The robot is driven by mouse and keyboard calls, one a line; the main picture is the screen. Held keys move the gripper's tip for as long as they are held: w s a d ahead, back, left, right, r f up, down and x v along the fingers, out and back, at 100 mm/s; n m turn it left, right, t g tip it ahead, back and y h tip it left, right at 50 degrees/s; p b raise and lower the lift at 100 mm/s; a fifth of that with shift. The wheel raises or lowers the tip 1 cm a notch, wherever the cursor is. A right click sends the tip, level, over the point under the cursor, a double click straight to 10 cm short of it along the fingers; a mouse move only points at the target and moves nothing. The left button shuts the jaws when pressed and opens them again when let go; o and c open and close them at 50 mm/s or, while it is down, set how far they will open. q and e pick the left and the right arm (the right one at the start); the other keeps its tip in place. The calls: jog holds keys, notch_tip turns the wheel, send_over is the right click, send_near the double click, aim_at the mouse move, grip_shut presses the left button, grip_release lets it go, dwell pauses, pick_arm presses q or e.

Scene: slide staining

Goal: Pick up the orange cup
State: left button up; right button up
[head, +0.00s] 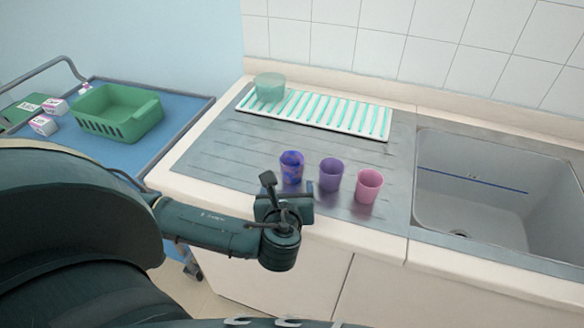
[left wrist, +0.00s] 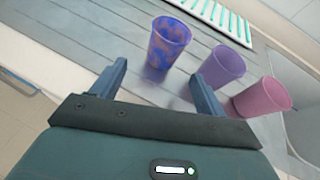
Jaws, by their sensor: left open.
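No plainly orange cup shows. Three cups stand upright in a row on the grey drainboard: a blue cup with purple-orange blotches (head: 291,166), a purple cup (head: 331,174) and a pink cup (head: 368,186). In the left wrist view they are the blotched cup (left wrist: 168,42), the purple cup (left wrist: 221,67) and the pink cup (left wrist: 264,97). My left gripper (head: 285,190) is open and empty, close in front of the blotched cup. In the left wrist view its fingers (left wrist: 158,74) point toward that cup, whose base shows between the tips. My right gripper is out of view.
A white rack with green slats (head: 345,113) and a pale green tub (head: 270,87) are at the back of the drainboard. The sink (head: 480,190) is at right. A green basket (head: 118,112) and small boxes (head: 44,125) are on a blue cart at left.

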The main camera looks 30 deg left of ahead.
aim_at(292, 176)
pick_arm(q)
jog(key=shift+w+d+r+p+x, duration=0.1)
jog(key=shift+p+x, duration=0.05)
jog(key=shift+x, duration=1)
jog(key=shift+w+d+r+p+x, duration=0.1)
jog(key=shift+p+x, duration=0.05)
jog(key=shift+x, duration=1.05)
jog(key=shift+w+d+p+x, duration=0.1)
jog(key=shift+p+x, duration=0.05)
jog(key=shift+x, duration=1)
jog(key=shift+a, duration=0.1)
jog(key=shift+c, duration=0.4)
jog(key=shift+s, duration=0.1)
jog(key=c, duration=1)
jog(key=shift+o, duration=0.2)
jog(key=shift+r, duration=0.15)
notch_tip(292, 176, up, 10)
